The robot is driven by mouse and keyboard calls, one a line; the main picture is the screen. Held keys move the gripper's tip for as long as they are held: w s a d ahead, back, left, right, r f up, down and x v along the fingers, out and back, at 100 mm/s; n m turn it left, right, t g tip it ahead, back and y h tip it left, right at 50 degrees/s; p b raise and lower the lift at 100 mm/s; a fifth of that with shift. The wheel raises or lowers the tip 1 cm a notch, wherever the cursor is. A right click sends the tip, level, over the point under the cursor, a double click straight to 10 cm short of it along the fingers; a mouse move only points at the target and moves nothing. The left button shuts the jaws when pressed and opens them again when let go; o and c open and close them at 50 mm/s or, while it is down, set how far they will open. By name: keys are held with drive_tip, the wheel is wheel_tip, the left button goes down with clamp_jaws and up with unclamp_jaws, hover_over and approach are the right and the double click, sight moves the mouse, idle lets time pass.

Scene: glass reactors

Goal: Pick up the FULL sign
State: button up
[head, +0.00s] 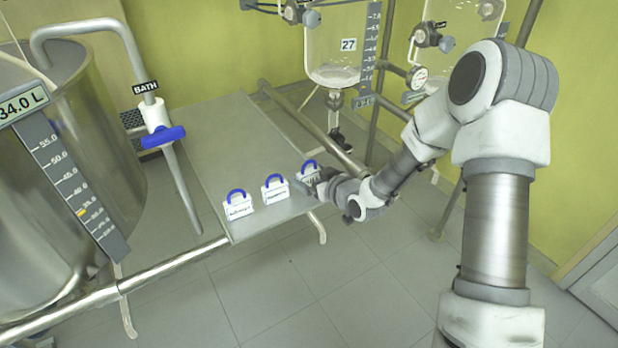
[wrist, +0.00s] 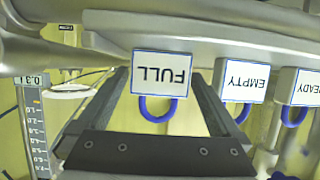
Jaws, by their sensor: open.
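The FULL sign (wrist: 162,72) is a white card with a blue border and a blue loop handle. In the wrist view it appears upside down, between the two open fingers of my gripper (wrist: 160,80), with a gap on each side. In the head view the FULL sign (head: 309,172) is the rightmost of three signs near the table's front edge. My gripper (head: 314,185) is beside it there and partly hides it. The fingers are empty, and how deep the sign sits between them is unclear.
The EMPTY sign (wrist: 242,79) stands close beside it, with a READY sign (wrist: 303,88) beyond. The grey table (head: 215,140) is bare behind them. A glass reactor (head: 335,45) and pipe frame stand behind. A steel bath tank (head: 65,120) is at left.

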drive_tip(key=c, duration=1.2)
